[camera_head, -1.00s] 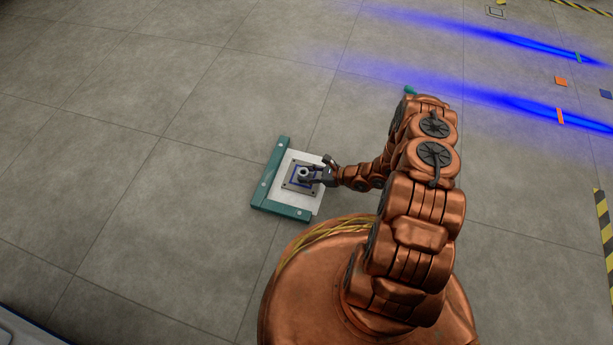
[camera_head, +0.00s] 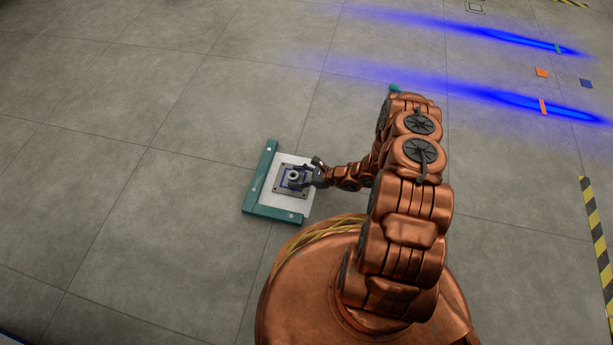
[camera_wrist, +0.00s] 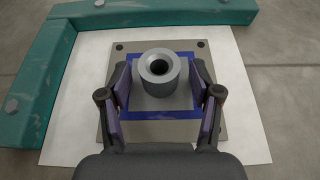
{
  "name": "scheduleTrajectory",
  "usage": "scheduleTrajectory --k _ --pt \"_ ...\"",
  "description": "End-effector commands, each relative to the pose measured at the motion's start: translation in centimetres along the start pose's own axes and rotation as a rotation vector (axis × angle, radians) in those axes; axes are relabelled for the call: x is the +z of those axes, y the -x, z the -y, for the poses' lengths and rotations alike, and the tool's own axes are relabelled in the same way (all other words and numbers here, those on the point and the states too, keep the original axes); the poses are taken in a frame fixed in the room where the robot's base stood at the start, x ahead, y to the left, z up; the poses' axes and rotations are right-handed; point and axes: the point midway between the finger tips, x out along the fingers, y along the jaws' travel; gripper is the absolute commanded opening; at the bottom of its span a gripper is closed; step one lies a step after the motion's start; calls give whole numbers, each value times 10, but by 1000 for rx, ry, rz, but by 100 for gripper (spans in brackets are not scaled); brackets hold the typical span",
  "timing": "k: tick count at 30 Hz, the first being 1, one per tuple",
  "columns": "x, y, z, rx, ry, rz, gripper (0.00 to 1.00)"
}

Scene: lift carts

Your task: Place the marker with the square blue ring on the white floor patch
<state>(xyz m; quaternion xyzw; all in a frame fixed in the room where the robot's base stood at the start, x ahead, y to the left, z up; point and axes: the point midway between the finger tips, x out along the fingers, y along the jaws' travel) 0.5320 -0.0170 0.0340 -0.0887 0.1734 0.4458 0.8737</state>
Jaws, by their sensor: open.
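The marker is a grey square plate (camera_wrist: 203,62) with a square blue ring (camera_wrist: 150,130) and a grey hollow post (camera_wrist: 160,84) in its middle. It lies on the white floor patch (camera_wrist: 75,120), with white showing around it. In the head view the marker (camera_head: 283,191) sits on the patch (camera_head: 283,210) inside the corner of the green border. My gripper (camera_wrist: 160,95) is open, with one finger on each side of the post. A narrow gap shows beside each finger, so the post is not gripped. In the head view my gripper (camera_head: 303,179) partly hides the marker.
A green L-shaped border (camera_head: 262,175) with bolts runs along two sides of the patch. Orange (camera_head: 541,72) and blue (camera_head: 586,83) floor squares and blue light streaks lie at upper right. A striped strip (camera_head: 597,235) runs along the right. The floor at left is clear.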

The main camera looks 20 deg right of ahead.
Motion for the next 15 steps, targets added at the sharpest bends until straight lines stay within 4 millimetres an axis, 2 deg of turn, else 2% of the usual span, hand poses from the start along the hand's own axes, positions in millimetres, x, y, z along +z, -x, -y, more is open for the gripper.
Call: scheduleTrajectory --k 5,15 --pt "4 22 1 -3 -1 -1 64" --pt "3 87 1 -3 -2 -2 64"
